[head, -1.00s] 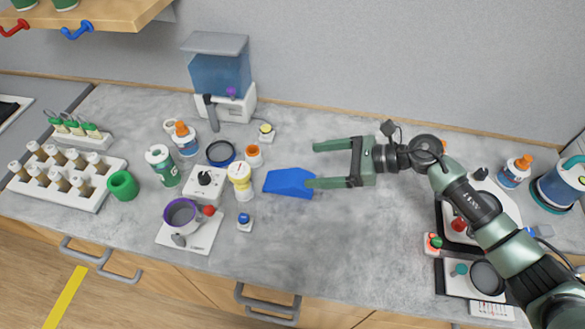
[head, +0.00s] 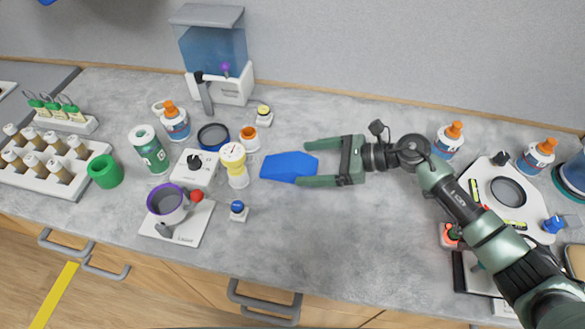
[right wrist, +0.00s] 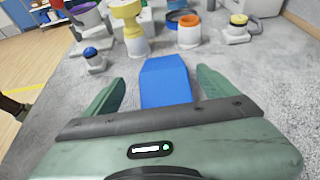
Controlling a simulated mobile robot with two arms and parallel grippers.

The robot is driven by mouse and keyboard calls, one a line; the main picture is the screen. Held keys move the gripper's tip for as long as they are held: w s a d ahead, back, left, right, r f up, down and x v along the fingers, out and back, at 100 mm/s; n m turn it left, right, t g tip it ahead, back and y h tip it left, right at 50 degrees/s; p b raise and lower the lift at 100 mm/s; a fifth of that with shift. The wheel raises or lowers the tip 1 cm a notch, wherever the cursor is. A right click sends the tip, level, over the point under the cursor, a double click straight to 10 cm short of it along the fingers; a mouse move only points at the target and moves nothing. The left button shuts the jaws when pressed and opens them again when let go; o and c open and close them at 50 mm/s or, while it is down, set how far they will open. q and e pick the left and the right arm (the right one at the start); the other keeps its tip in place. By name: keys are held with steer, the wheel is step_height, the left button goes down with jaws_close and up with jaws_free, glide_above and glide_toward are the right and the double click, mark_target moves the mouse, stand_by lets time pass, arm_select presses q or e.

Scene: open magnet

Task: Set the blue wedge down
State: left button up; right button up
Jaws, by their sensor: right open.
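The blue wedge (head: 289,167) lies flat on the grey countertop near its middle. In the right wrist view the wedge (right wrist: 165,82) shows ahead of my palm, its near end between the two fingers. My right gripper (head: 312,163) is open, its green fingertips at the wedge's right end, one on each side. In the right wrist view gaps show between the wedge and both fingers of the gripper (right wrist: 166,88). My left gripper is not in view.
Left of the wedge stand a yellow-and-white gauge piece (head: 235,165), an orange-rimmed jar (head: 249,138) and a blue push button (head: 238,209). A water dispenser (head: 215,60) stands at the back. The counter (head: 330,240) in front of my right gripper is clear.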

mark_target(292, 165)
steer(key=x, duration=0.5)
steer(key=shift+w+f, duration=0.25)
steer(key=shift+f, duration=0.25)
steer(key=c, duration=1.4)
